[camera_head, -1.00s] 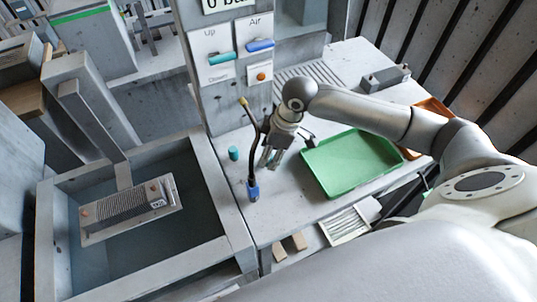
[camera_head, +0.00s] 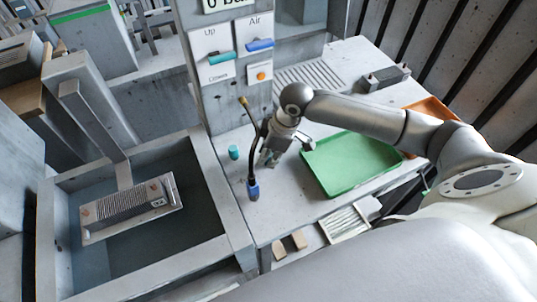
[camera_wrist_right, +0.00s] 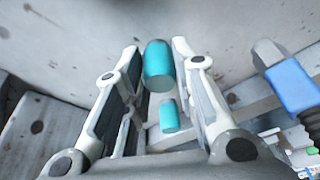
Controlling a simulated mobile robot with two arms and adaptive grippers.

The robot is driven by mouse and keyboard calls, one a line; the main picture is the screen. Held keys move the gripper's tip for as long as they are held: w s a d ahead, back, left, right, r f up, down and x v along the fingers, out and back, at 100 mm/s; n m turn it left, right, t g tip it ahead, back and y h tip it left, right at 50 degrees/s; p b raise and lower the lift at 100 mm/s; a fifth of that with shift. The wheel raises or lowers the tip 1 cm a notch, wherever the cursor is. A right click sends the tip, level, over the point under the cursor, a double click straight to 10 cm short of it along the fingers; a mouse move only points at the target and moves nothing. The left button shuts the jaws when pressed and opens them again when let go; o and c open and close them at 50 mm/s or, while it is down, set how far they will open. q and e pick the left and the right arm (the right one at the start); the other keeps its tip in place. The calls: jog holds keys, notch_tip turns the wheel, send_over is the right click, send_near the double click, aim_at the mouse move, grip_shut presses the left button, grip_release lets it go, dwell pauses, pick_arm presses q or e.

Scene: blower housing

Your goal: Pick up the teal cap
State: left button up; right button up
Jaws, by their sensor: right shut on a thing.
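My right gripper (camera_head: 268,160) is low over the grey bench. In the right wrist view a teal cap (camera_wrist_right: 158,66) sits between its two fingertips (camera_wrist_right: 157,58), and the gripper is shut on it. A second, smaller-looking teal cylinder (camera_wrist_right: 170,115) shows beyond the gap between the fingers. In the head view a teal cylinder (camera_head: 234,152) stands upright on the bench, left of the gripper and apart from it. The fingertips are small and partly hidden in the head view. My left gripper is not in view.
A black hose with a blue end (camera_head: 253,189) stands close by, left of the gripper; its blue part (camera_wrist_right: 294,86) shows right in the wrist view. A green tray (camera_head: 352,163) lies to the right. A sunken basin with a finned metal part (camera_head: 130,208) is at left.

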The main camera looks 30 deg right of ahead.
jog(key=shift+r, duration=0.15)
jog(key=shift+r, duration=0.2)
notch_tip(320, 180, up, 2)
jog(key=shift+r+b, duration=0.1)
jog(key=shift+b, duration=0.55)
jog(key=s+a+r, duration=0.2)
jog(key=s+r, duration=0.3)
jog(key=s, duration=0.1)
jog(key=s+a+r+p, duration=0.1)
jog(key=s+a+r, duration=0.1)
jog(key=s+r, duration=0.3)
jog(key=shift+s+a, duration=0.4)
jog(key=shift+s, duration=0.7)
jog(key=shift+w+a+r, duration=0.1)
